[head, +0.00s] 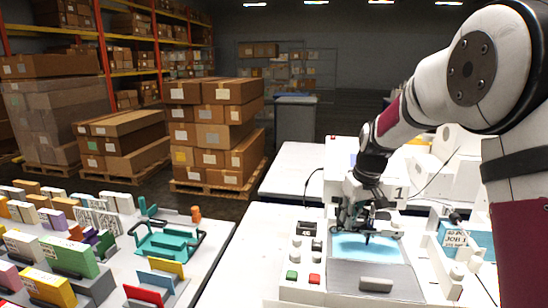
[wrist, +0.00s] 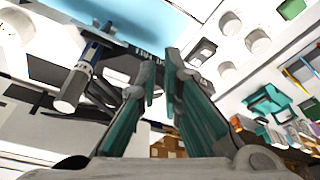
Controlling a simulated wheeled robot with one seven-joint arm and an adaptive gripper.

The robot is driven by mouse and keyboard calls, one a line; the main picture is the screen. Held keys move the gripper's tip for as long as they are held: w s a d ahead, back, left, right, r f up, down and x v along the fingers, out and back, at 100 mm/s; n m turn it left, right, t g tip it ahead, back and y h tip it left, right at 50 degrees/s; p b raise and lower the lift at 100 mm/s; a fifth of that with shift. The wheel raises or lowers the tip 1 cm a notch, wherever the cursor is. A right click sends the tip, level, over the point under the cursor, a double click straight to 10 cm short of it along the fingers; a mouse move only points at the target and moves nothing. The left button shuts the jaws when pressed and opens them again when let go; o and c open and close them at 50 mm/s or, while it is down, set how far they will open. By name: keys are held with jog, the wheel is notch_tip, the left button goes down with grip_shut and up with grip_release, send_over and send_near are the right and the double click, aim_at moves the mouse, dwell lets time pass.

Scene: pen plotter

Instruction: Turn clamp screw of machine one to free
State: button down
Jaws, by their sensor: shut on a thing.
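Machine one (head: 399,193) is the white plotter marked "1", with a pale blue bed (head: 385,250) at its front. My gripper (head: 366,212) is over the bed at the pen carriage, pointing down. In the wrist view my gripper (wrist: 155,82) has its two teal-padded fingers closed on a small part at the carriage. That part appears to be the clamp screw, but the fingers mostly hide it and its turn angle cannot be read. A blue and grey pen-like cylinder (wrist: 78,82) is beside the fingers on the left.
Green (head: 292,275) and red (head: 314,279) buttons and several knobs are left of the bed. A table with a teal fixture (head: 170,240) and coloured boxes is on the left. Stacked cartons (head: 215,130) stand behind.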

jog(key=shift+w+d+b, duration=0.15)
jog(key=shift+w+d, duration=0.05)
jog(key=shift+d, duration=0.35)
jog(key=shift+w+d+b, duration=0.15)
jog(key=shift+w+d, duration=0.05)
jog(key=shift+d, duration=0.45)
jog(key=shift+s, duration=0.1)
jog(key=shift+s+d, duration=0.2)
jog(key=shift+s, duration=0.1)
jog(key=shift+w+r+p, duration=0.1)
jog(key=shift+w+p, duration=0.05)
jog(key=shift+p, duration=0.15)
jog(key=shift+a+r+p, duration=0.2)
jog(key=shift+r+p, duration=0.15)
jog(key=shift+r, duration=1.1)
jog(key=shift+a+r+p, duration=0.15)
jog(key=shift+r+p, duration=0.2)
jog(key=shift+r, duration=1.1)
